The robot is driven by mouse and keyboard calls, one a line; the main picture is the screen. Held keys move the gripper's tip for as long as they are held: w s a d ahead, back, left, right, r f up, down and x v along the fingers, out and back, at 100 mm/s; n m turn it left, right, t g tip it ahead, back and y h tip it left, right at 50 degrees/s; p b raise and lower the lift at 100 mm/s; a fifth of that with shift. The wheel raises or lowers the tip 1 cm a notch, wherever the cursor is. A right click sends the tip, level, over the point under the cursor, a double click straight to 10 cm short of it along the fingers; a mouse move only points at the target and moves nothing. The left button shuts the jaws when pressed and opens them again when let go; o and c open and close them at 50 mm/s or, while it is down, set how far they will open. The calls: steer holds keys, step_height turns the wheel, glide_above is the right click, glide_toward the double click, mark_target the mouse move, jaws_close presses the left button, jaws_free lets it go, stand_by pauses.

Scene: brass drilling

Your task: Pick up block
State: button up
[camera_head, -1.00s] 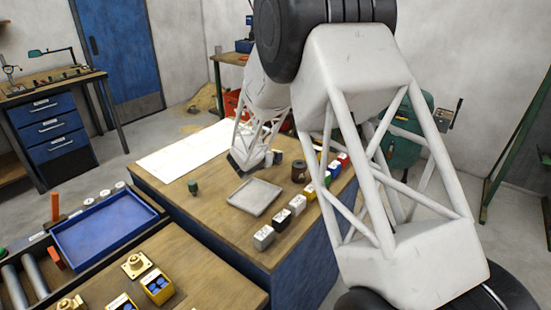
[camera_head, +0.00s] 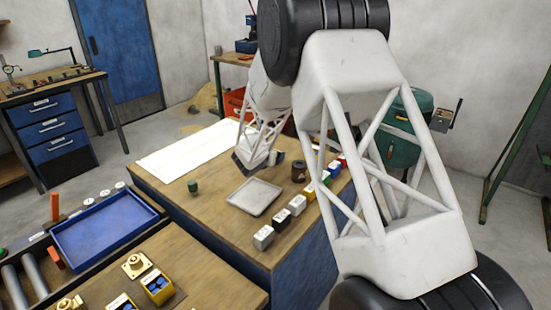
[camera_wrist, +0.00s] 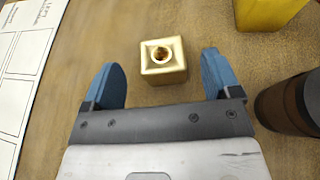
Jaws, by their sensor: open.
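A brass, cube-like block (camera_wrist: 163,68) with a round hole in its top sits on the wooden bench in the wrist view. My gripper (camera_wrist: 161,62) is open, with one blue finger to the left of the block and one to the right. There is a clear gap on both sides in the picture, and nothing is held. The height of the fingertips over the bench is hard to tell. In the head view my wrist is low over the back of the bench, and I cannot make out the block there.
A dark brown cylinder (camera_wrist: 290,103) stands close beyond the right finger. A yellow object (camera_wrist: 268,12) is at upper right. A white printed sheet (camera_wrist: 22,70) lies at left. In the head view, a grey tray (camera_head: 254,197) and a row of coloured blocks (camera_head: 297,205) stand nearer the front.

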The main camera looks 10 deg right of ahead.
steer(key=shift+x, duration=2.6)
steer(key=shift+d, duration=0.1)
steer(key=shift+r, duration=0.1)
steer(key=c, duration=1.4)
